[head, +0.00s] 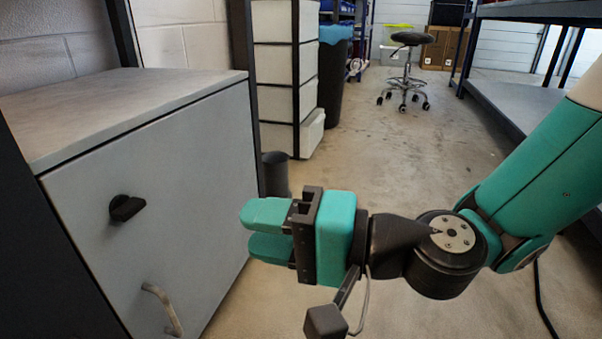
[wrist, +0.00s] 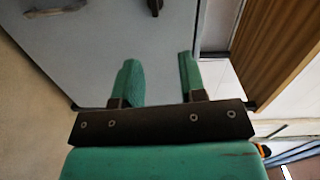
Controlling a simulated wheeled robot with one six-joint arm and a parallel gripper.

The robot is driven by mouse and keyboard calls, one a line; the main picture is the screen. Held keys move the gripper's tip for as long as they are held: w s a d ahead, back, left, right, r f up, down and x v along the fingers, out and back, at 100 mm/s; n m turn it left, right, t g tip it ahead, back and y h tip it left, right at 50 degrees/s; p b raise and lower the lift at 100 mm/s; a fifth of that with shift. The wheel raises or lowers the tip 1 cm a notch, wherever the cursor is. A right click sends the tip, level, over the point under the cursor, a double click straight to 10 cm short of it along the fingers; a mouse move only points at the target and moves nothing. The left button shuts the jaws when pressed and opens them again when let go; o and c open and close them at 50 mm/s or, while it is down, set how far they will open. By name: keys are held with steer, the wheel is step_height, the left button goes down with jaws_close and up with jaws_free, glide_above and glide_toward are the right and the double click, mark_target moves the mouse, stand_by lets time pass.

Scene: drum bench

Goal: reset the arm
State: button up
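My arm reaches in from the right in the head view. My gripper (head: 266,230) has teal fingers and points left toward the front of a grey cabinet (head: 190,170). In the wrist view my gripper (wrist: 158,80) shows its two fingers apart with nothing between them. The cabinet (wrist: 150,35) fills the view beyond the fingers. Its black knob (head: 126,208) and pale bar handle (head: 162,308) are left of the gripper in the head view. The gripper does not appear to hold either; the exact gap to the cabinet cannot be told.
A dark bin (head: 334,80) and white drawers (head: 285,60) stand behind the cabinet. A wheeled stool (head: 410,60) stands farther back. A workbench (head: 505,100) is at the right. The concrete floor (head: 385,140) between them is clear.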

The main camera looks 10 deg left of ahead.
steer(key=s+d+r+n+g+h+p, duration=0.1)
steer(key=s+d+r+n+h+p, duration=0.15)
steer(key=r+p, duration=0.3)
steer(key=s+d+r+n+g+h+p, duration=0.1)
steer(key=d+r+n+g+h+p, duration=0.1)
steer(key=d+r+n+p, duration=0.25)
steer(key=s+d+r+t+h+p, duration=0.2)
steer(key=d+r+h+p, duration=0.7)
steer(key=d+r+p, duration=0.7)
step_height(320, 180, up, 35)
steer(key=p, duration=3.5)
steer(key=shift+d+g+p, duration=0.3)
steer(key=shift+d+p, duration=0.05)
steer(key=shift+s, duration=0.1)
